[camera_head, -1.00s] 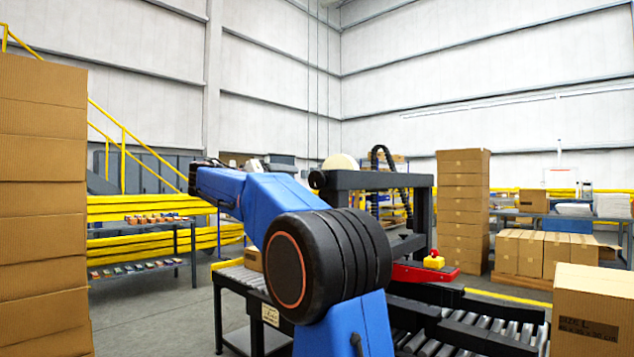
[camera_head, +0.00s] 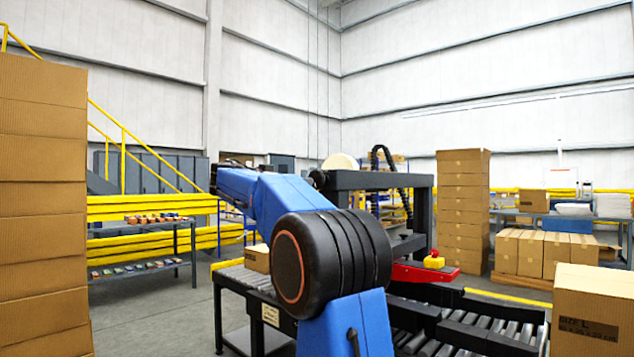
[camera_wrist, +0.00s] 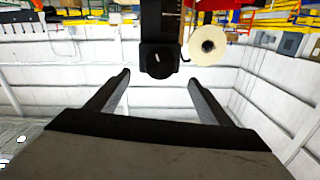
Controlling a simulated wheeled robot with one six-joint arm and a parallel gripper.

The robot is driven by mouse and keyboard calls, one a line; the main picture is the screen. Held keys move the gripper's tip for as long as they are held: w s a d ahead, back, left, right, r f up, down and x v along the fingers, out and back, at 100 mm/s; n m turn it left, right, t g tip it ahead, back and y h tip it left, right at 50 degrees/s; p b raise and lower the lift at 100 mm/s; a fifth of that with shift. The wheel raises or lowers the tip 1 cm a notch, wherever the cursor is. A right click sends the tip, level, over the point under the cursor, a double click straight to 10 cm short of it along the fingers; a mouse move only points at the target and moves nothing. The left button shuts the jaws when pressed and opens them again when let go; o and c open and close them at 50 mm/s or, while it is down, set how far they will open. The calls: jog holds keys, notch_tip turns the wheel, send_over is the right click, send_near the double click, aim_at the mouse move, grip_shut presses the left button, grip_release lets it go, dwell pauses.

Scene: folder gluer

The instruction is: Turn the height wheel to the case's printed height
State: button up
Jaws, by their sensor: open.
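The case is a brown carton (camera_head: 582,305) at the right edge of the head view. Its dark printed label reads "SIZE L" with a line of dimensions too small to read surely. The case sealer's black frame (camera_head: 375,181) stands behind my blue arm. A dark round knob on a black block (camera_wrist: 158,63), which may be the height wheel, shows in the wrist view. My gripper (camera_wrist: 160,77) is open and empty, with the knob seen between and beyond its fingertips. I cannot tell the gap. In the head view my gripper is hidden behind my arm.
A cream tape roll (camera_wrist: 207,45) sits beside the knob. The roller conveyor (camera_head: 470,328) carries a small carton (camera_head: 257,259) at its left end. A red part with a yellow button (camera_head: 434,262) is on the machine. A tall carton stack (camera_head: 42,205) stands close at left.

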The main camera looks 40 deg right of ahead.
aim_at(317, 180)
jog(key=d, duration=0.4)
jog(key=w+d, duration=0.1)
jog(key=d, duration=0.6)
jog(key=shift+w+d, duration=0.15)
jog(key=shift+d, duration=0.25)
jog(key=c, duration=1.1)
